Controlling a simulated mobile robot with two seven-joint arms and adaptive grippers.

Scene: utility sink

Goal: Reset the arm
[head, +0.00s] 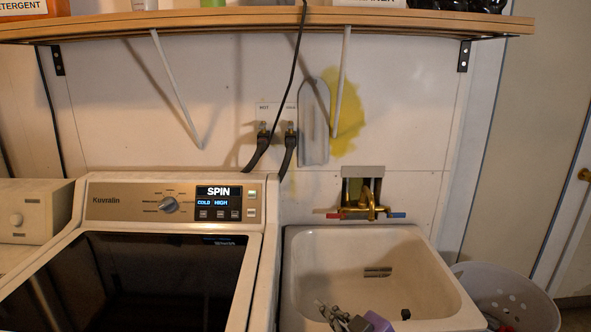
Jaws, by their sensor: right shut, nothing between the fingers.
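My right gripper (325,308) shows at the bottom edge of the head view, over the front left part of the white sink basin (435,275). Its grey fingers are small in the picture and look empty. Most of the right arm is cut off by the bottom edge. My left gripper is not in view.
A purple thing (378,322) shows just right of the gripper, partly cut off. A brass faucet (368,205) is at the sink's back. The washing machine (140,275) stands left, a white basket (508,295) right. A wooden shelf (270,22) spans above.

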